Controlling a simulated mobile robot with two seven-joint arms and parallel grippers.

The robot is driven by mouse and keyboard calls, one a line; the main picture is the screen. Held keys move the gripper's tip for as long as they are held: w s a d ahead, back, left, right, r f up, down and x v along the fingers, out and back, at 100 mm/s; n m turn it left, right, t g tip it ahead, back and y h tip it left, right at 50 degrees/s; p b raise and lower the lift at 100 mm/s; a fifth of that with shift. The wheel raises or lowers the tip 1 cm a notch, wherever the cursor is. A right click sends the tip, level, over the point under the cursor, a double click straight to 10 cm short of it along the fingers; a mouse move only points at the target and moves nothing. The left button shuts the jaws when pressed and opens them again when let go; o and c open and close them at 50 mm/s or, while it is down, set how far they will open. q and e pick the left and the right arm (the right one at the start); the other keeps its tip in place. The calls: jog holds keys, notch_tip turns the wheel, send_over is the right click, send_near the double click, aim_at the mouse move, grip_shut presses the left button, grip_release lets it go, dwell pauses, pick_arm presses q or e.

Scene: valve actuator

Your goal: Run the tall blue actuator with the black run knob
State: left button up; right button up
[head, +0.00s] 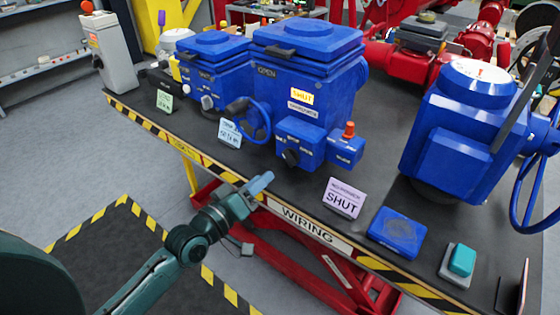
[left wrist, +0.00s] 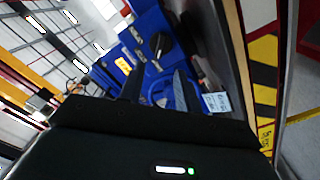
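The tall blue actuator (head: 338,82) stands mid-bench with a yellow SHUT window (head: 302,96). A small blue control box (head: 302,136) on its front carries a black knob (head: 290,157). A red knob (head: 348,130) sits on the box beside it. The black knob also shows in the left wrist view (left wrist: 158,44). My left gripper (head: 261,183) is at the bench's front edge, below and left of the black knob and apart from it. It looks empty; its finger gap is not clear. My right gripper is out of view.
A blue handwheel (head: 258,122) stands left of the control box. A smaller blue actuator (head: 222,88) is at left, another (head: 450,145) at right. A purple SHUT card (head: 344,199), a blue pad (head: 396,232) and a teal button (head: 461,261) lie along the front edge.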

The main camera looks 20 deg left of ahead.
aim_at(286, 159)
pick_arm(q)
jog(key=x, duration=0.8)
jog(key=shift+w+d, duration=0.1)
jog(key=shift+w, duration=0.1)
grip_shut()
